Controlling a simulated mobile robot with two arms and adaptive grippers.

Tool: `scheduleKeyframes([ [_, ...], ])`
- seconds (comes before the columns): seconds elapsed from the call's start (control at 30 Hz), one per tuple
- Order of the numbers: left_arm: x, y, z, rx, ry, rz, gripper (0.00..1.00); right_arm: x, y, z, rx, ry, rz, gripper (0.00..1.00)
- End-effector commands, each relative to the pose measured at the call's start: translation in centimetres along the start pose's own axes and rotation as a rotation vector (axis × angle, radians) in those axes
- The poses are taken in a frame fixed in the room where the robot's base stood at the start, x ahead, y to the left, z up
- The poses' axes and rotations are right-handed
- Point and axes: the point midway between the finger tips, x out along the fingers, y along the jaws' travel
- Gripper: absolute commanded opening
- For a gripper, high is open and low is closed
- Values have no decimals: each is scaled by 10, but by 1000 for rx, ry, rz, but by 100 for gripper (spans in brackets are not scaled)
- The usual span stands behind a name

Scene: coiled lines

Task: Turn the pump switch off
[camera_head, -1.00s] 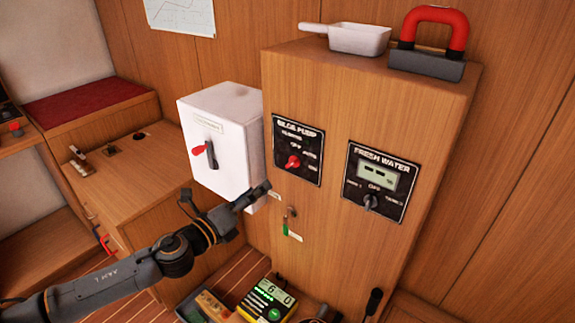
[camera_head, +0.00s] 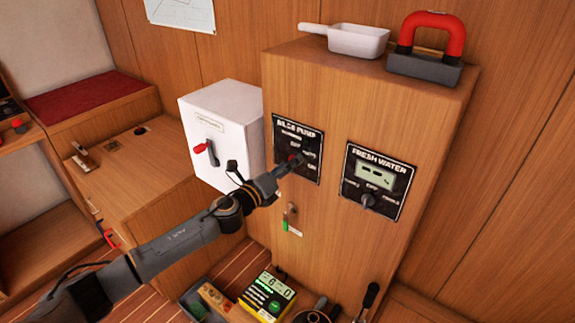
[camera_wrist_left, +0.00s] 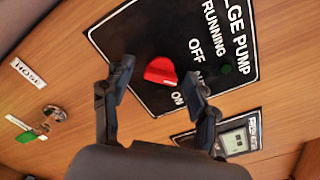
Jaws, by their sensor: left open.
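The bilge pump panel (camera_head: 309,140) is a black plate on the front of the wooden cabinet, lettered RUNNING, OFF, AUTO and ON. Its red rotary switch (camera_wrist_left: 160,71) shows clearly in the left wrist view; in the head view my gripper mostly covers it. My left gripper (camera_head: 294,163) is at the panel. In the left wrist view its open fingers (camera_wrist_left: 160,80) stand on either side of the red switch, with gaps to it. Which label the switch points at I cannot tell. My right gripper is not in view.
The fresh water panel (camera_head: 377,183) with a dark knob is to the right. A white box (camera_head: 222,130) with a red-handled lever is to the left. A key with a green tag (camera_head: 286,222) hangs below. A white scoop (camera_head: 358,40) and a red-handled block (camera_head: 425,70) lie on top.

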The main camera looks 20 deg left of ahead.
Motion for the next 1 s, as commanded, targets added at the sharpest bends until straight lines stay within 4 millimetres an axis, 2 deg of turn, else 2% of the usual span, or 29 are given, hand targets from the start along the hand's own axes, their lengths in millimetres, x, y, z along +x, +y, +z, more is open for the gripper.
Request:
scheduleKeyframes([
  [0.07,0,0,0,0,0,0,58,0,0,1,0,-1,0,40],
  [0.33,0,0,0,0,0,0,6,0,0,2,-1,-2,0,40],
  [0.67,0,0,0,-43,0,0,4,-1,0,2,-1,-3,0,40],
  [1.0,0,-1,0,-270,-1,0,4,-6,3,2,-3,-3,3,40],
])
